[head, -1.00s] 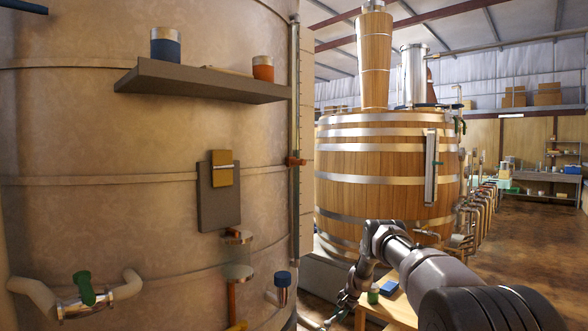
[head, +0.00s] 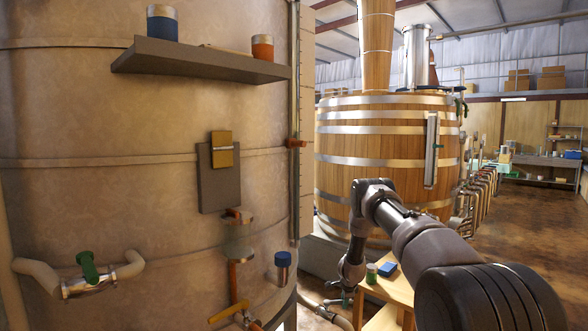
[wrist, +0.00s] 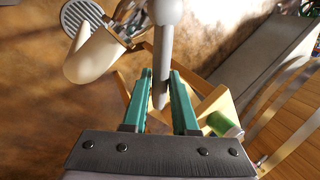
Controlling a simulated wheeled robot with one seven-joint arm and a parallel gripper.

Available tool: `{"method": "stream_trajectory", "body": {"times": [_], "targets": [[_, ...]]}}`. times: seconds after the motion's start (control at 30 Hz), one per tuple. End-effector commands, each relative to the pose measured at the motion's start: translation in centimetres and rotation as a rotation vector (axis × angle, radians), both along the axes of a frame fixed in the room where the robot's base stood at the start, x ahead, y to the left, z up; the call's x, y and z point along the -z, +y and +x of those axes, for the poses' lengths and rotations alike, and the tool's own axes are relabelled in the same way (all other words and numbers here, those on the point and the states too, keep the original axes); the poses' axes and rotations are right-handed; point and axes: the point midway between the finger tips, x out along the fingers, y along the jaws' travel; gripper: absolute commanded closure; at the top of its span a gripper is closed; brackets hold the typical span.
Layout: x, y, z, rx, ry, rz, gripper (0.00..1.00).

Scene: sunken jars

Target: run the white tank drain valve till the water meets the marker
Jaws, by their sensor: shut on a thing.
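The pale tank (head: 100,190) fills the left of the head view. A narrow upright gauge (head: 294,200) runs down its right side, with an orange marker (head: 297,143) clamped on it; I cannot make out the water level. My gripper (wrist: 160,88) is low beside the tank's right side, small in the head view. Its teal fingers are shut on a grey rod-like handle (wrist: 161,92), one finger on each side. The handle's lower tip shows between the fingers. I cannot see how far the valve is turned.
A pale pipe end (wrist: 92,55) and round floor grate (wrist: 82,20) lie beyond the fingers. A wooden table (head: 385,290) with a green jar (head: 371,273) and blue box (head: 387,269) is close by. A green-handled valve (head: 88,268) sits on the tank.

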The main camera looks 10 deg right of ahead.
Motion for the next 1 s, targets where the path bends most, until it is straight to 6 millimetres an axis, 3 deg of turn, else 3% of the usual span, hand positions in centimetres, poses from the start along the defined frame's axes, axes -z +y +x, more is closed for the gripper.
{"method": "stream_trajectory", "body": {"times": [0.03,0.27,0.6,1.0], "targets": [[0.8,0.5,-0.9,0.024,0.014,0.006,1.00],[0.8,0.6,-1.1,0.056,0.016,0.008,1.00],[0.8,1.3,-3.0,0.324,0.017,0.005,1.00],[0.9,1.4,-3.2,0.359,0.016,0.007,1.00]]}}
